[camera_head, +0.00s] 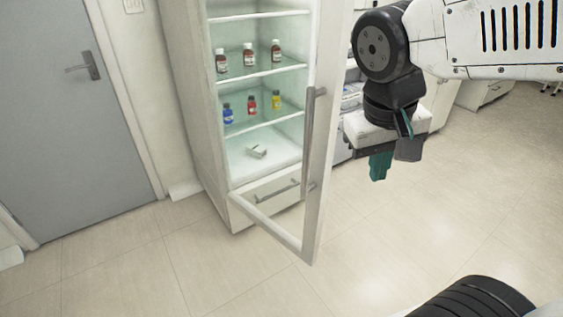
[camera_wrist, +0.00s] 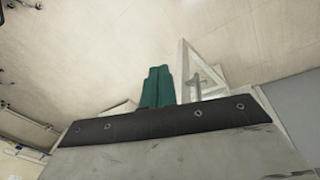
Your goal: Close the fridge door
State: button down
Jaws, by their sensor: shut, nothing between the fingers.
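The fridge (camera_head: 215,180) is a tall white cabinet with lit glass shelves in the head view. Its door (camera_head: 313,205), a white frame with glass and a long grey handle (camera_head: 309,130), stands open and swung out toward me. My gripper (camera_head: 379,165), with green fingers, hangs to the right of the door, pointing down. It looks apart from the door, on the handle side. In the wrist view the green fingers (camera_wrist: 158,87) are together with nothing between them. The white door frame (camera_wrist: 203,70) shows just right of the fingers there, with its handle.
A grey room door (camera_head: 60,130) is at the left. White drawers (camera_head: 487,92) stand at the back right. The tiled floor (camera_head: 200,275) in front is clear.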

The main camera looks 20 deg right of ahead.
jog(key=w+a+f+t+h, duration=0.2)
jog(key=w+a+f, duration=0.1)
jog(key=w+a, duration=0.6)
jog(key=w+a+f+t+h, duration=0.1)
jog(key=w+a+f+h, duration=0.15)
jog(key=w+a, duration=0.6)
jog(key=w+d+f, duration=0.5)
jog(key=d+f, duration=0.3)
jog(key=d, duration=0.2)
jog(key=shift+d+f+m, duration=0.15)
jog(key=shift+d+m, duration=0.15)
jog(key=shift+m, duration=0.1)
jog(key=shift+w+y, duration=0.1)
jog(key=shift+y, duration=0.15)
